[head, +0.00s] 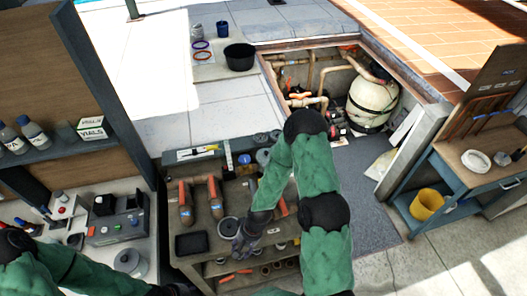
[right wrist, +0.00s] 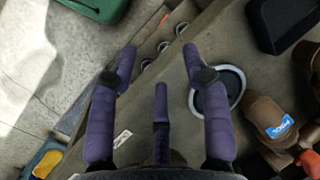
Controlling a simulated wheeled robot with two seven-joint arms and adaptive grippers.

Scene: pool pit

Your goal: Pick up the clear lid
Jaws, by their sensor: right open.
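A round disc with a pale grey rim and dark see-through middle, which looks like the clear lid (head: 228,227), lies flat on the workbench in the head view. In the right wrist view the lid (right wrist: 236,80) is right of centre, partly covered by one finger. My right gripper (head: 243,243) is just beside the lid, over the bench's front edge. In the right wrist view its three purple-looking fingers (right wrist: 158,62) are spread and hold nothing. Whether that finger touches the lid cannot be told. My left arm enters at the lower left; its gripper is outside the picture.
On the bench (head: 225,185), a black tray (head: 190,243) and orange-ended pipe fittings (head: 185,205) lie close left of and behind the lid. Open shelves with small cups are below. A pit with a cream tank (head: 372,98) lies behind; a yellow bucket (head: 427,204) is right.

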